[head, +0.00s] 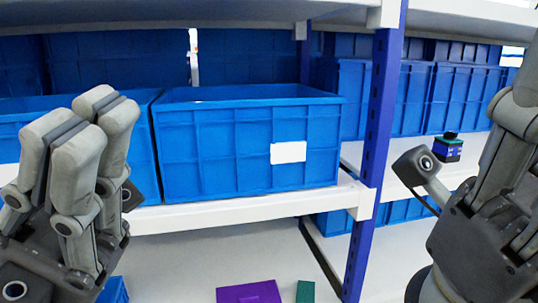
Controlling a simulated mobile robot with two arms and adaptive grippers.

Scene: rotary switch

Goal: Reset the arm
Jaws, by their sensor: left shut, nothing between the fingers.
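My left gripper (78,120) is raised at the left side of the head view, in front of the blue bins. Its grey fingers are close together, with nothing seen between them. My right gripper (468,140) is at the right edge and partly cut off. One of its finger parts reaches out to the left, and whether it is open or shut is unclear. A small black, blue and green device (448,148), perhaps the rotary switch, shows just behind my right gripper. Its lower part and what it rests on are hard to make out.
A large blue bin (230,145) with a white label stands on a white shelf (240,209). A blue upright post (376,120) stands between my grippers. More blue bins (400,100) stand behind. A purple object (248,292) and a green one (305,291) lie low down.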

